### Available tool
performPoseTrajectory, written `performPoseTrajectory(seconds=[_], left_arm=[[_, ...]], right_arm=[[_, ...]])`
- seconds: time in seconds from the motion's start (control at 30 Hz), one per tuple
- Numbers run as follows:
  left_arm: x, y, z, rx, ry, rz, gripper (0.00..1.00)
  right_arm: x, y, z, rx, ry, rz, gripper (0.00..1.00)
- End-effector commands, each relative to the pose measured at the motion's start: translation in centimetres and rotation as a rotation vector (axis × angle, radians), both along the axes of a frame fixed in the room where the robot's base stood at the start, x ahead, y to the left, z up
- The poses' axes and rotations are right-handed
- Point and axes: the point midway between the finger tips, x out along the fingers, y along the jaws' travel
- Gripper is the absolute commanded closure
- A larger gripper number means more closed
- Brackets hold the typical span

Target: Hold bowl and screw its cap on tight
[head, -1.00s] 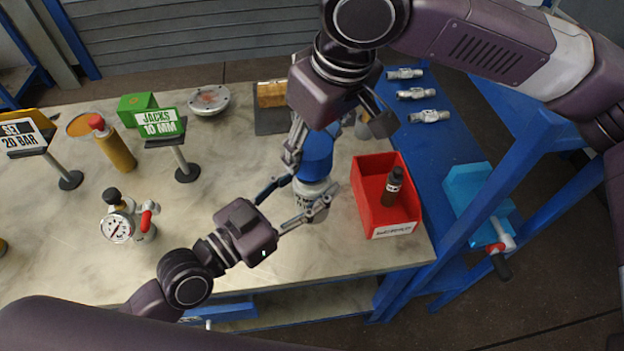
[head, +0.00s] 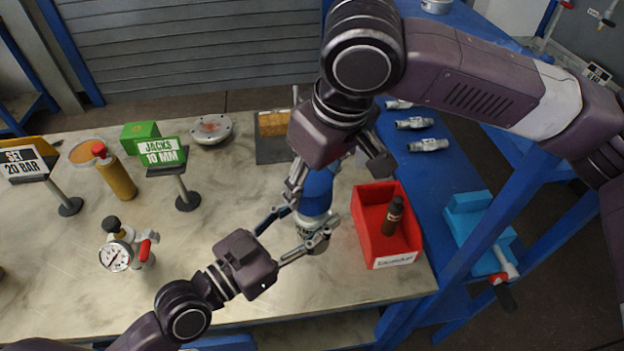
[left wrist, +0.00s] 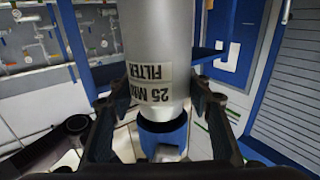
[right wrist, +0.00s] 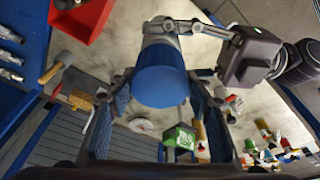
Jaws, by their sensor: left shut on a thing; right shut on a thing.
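The bowl is a silver cylinder (head: 311,229) with a white label, above the bench near its front edge. It fills the middle of the left wrist view (left wrist: 155,40), where the label reads "25 MM FILTER" upside down. My left gripper (head: 305,243) is shut around the bowl from the left. The blue cap (head: 318,192) is in line with the bowl, at its upper end. My right gripper (right wrist: 160,108) is shut on the cap, which shows large in the right wrist view (right wrist: 160,80). Whether a gap remains between cap and bowl cannot be told.
A red bin (head: 368,215) with a dark bottle stands close to the right. A gauge regulator (head: 122,250), an orange cylinder (head: 117,175) and two signs stand at left. A blue vise-like block (head: 480,232) is at right. The bench between regulator and my left gripper is clear.

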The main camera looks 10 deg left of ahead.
Motion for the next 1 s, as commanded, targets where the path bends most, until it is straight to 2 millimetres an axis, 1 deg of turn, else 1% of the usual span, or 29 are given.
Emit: performPoseTrajectory(seconds=[0.23,0.77,1.0], left_arm=[[0.0,0.0,0.2,-0.002,-0.004,0.001,1.00],[0.0,0.0,0.2,-0.002,-0.004,0.001,1.00],[0.0,0.0,0.2,-0.002,-0.004,0.001,1.00]], right_arm=[[0.0,0.0,-1.4,0.001,0.001,0.000,0.74],[0.0,0.0,-1.5,0.001,-0.001,0.000,0.74],[0.0,0.0,-1.9,0.001,-0.001,0.000,0.74]])
